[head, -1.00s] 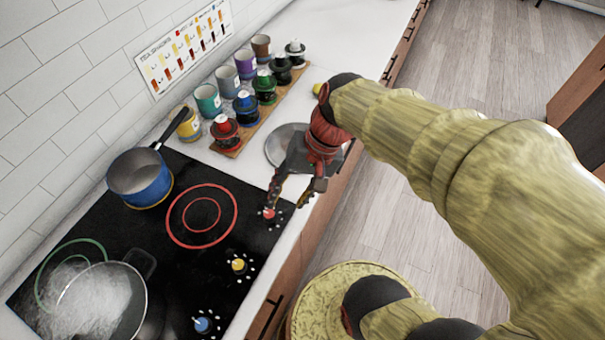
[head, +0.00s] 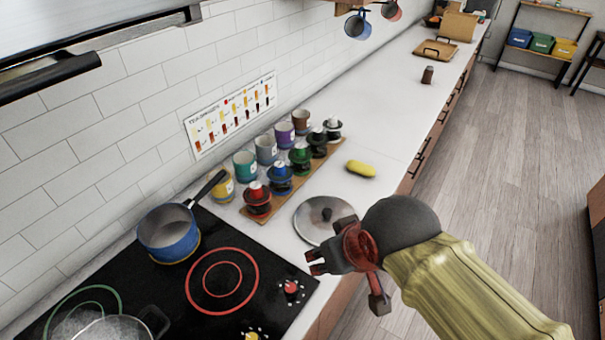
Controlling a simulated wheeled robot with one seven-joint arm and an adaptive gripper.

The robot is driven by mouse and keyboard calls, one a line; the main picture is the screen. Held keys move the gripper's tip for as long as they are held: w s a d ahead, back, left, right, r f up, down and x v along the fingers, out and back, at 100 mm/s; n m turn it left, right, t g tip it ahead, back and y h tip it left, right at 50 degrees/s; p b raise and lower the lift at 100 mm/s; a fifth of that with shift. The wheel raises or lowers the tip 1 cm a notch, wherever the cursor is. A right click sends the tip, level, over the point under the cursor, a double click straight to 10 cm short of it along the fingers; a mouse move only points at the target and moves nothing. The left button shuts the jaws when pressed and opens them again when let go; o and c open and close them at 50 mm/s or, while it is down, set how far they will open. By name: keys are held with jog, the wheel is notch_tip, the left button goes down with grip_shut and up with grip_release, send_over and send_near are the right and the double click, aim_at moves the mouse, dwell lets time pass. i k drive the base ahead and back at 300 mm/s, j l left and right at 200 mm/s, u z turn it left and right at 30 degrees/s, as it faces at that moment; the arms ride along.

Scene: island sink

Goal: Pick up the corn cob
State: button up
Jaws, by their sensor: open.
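The corn cob (head: 361,168) is a small yellow shape lying on the white counter, right of the wooden rack and beyond the round metal lid. My gripper (head: 312,262) is open and empty. It is above the counter's front edge, between the stove and the lid, with its fingers toward the left. The corn cob is apart from it, farther along the counter, and is fully in view.
A metal lid (head: 316,222) with a dark knob lies beside my gripper. A wooden rack (head: 328,158) holds colored jars, with cups behind it. A blue pot (head: 168,235) stands on the black stove (head: 140,290). Counter beyond the corn cob is mostly clear.

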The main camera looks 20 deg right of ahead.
aim_at(357, 168)
jog(key=z, duration=0.65)
jog(key=i+l+z, duration=0.15)
jog(key=z, duration=0.2)
jog(key=i+l+z, duration=0.1)
jog(key=z, duration=0.25)
jog(key=i+z, duration=0.2)
jog(key=z, duration=0.15)
jog(key=i+l, duration=0.1)
jog(key=i, duration=0.4)
